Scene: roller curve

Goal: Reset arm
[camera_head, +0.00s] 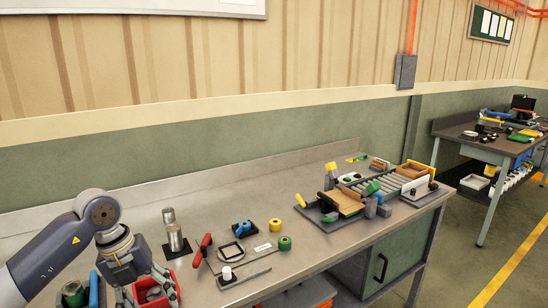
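My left arm comes in from the left edge, and its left gripper (149,296) points down at the front left of the workbench (105,213). Its fingers look spread apart, over or around a red bin (167,264) with greyish contents; I cannot tell whether they touch it. The lower part of the fingers is cut by the bottom edge. My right arm and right gripper are not in view.
A roller conveyor (382,184) with yellow, green and wooden parts stands at the bench's right end. Metal cylinders (175,238), a red-handled tool (202,250), green tape (285,243) and a white-topped fixture (227,274) are right of the gripper. The back middle is clear.

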